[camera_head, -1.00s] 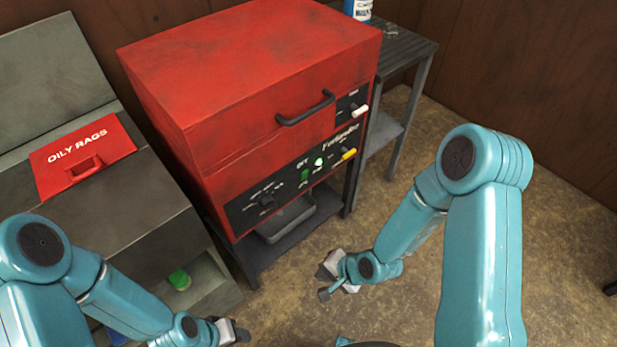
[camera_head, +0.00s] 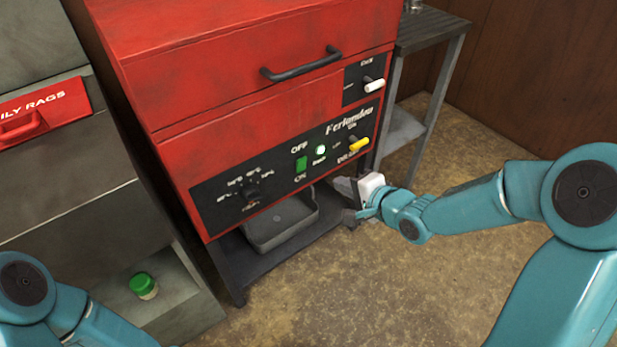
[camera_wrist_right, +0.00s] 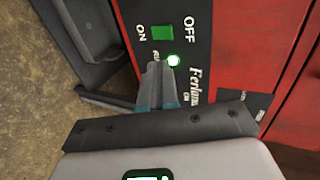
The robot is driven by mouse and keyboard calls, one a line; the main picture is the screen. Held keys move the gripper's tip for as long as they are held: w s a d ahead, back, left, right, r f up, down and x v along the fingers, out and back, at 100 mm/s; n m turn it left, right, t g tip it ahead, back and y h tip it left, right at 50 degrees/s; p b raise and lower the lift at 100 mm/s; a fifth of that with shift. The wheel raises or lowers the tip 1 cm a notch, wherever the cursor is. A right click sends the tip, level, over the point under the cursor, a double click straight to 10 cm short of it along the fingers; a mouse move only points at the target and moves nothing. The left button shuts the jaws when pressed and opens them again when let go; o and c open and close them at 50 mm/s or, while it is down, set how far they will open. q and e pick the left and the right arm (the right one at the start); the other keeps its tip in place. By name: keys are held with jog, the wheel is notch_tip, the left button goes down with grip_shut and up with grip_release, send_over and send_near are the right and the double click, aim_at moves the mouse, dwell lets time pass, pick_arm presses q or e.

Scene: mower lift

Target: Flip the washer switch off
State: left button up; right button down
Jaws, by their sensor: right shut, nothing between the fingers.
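The red parts washer (camera_head: 250,100) stands ahead with a black control panel on its front. Its green rocker switch (camera_head: 301,164) sits between the OFF label above and the ON label below; which way it is tipped is hard to tell. A round lamp (camera_head: 320,149) beside it glows green. My right gripper (camera_head: 346,201) is shut and empty, below and right of the switch, in front of the washer's lower edge. In the right wrist view, the switch (camera_wrist_right: 162,33) is beyond the shut fingertips (camera_wrist_right: 159,86), apart from them. My left gripper is out of view.
The panel also holds a dial (camera_head: 251,190), a yellow-tipped control (camera_head: 360,144) and a white-tipped one (camera_head: 374,86). A grey tray (camera_head: 283,228) sits below the washer. A grey side table (camera_head: 430,28) stands right, a cabinet with a red OILY RAGS lid (camera_head: 45,112) left.

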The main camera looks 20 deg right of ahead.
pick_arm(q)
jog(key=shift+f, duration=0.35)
pick_arm(e)
jog(key=shift+s+d+f, duration=0.1)
jog(key=shift+f, duration=0.25)
jog(key=b, duration=0.3)
send_near(302, 162)
notch_tip(302, 162, down, 4)
jog(key=w, duration=0.2)
jog(key=w+a, duration=0.1)
jog(key=w, duration=0.1)
jog(key=shift+w+a+r+b, duration=0.3)
jog(key=shift+a+r+b, duration=0.05)
jog(key=shift+a+b, duration=0.05)
jog(key=shift+w+a+r, duration=0.1)
jog(key=shift+w+r, duration=0.05)
jog(key=shift+w, duration=0.25)
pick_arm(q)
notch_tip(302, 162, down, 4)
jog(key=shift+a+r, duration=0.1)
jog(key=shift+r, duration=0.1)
